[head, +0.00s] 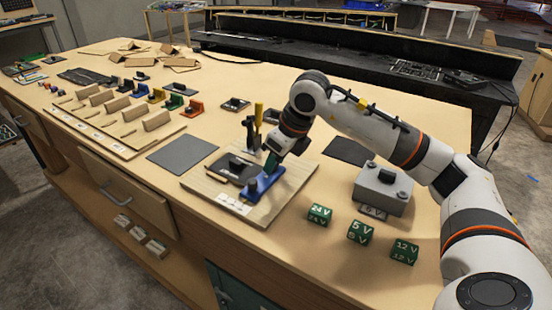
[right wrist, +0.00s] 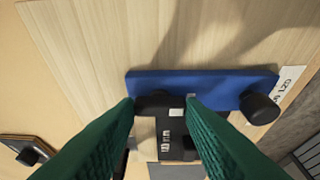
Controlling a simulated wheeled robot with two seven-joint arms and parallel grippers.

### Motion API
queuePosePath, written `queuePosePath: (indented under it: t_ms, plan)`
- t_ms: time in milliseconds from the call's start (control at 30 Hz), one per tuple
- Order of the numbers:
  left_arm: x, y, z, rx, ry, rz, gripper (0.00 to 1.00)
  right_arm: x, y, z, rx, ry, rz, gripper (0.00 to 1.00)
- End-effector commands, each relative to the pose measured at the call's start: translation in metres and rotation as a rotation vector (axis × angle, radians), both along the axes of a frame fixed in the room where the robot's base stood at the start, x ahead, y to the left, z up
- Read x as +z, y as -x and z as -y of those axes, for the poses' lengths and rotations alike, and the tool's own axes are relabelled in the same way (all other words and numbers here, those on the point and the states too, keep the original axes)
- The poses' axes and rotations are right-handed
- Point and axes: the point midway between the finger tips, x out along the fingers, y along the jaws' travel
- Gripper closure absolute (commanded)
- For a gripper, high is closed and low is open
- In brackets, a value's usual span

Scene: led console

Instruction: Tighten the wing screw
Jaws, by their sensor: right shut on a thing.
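A blue bar (head: 265,184) lies on a pale wooden board (head: 208,186) beside a dark flat module (head: 236,169). In the right wrist view the blue bar (right wrist: 205,83) carries a black knob (right wrist: 259,107) near its right end. A dark wing screw (right wrist: 155,103) sits near its other end, between my green fingertips. My right gripper (head: 270,165) points down at the bar and is shut on the wing screw; the fingers partly hide it. How far the screw is turned in cannot be told. My left gripper is not in view.
A yellow-handled tool (head: 258,114) stands upright behind the board. A grey box with a knob (head: 383,188) and green voltage cubes (head: 360,232) are at the right. A grey mat (head: 183,154) lies left of the board. Racks of small parts (head: 120,128) fill the far left.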

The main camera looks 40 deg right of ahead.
Motion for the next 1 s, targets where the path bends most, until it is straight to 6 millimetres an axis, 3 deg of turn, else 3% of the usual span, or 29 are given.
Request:
queuePosePath:
  t_ms: [33, 67, 200, 567, 1000]
  plan:
    - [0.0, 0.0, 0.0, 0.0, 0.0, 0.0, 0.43, 0.003, -0.001, 0.001, -0.004, -0.001, 0.007, 0.87]
    - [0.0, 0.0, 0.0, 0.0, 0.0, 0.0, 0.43, 0.003, -0.001, 0.001, -0.004, -0.001, 0.007, 0.63]
    - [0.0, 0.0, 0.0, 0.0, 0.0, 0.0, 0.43, 0.002, -0.001, 0.001, -0.003, 0.0, 0.005, 0.42]
    - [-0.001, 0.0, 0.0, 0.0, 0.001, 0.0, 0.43, 0.006, 0.001, 0.001, -0.001, -0.001, 0.004, 0.42]
    - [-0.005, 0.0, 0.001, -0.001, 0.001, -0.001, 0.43, 0.085, 0.031, 0.014, -0.002, 0.0, 0.009, 0.42]
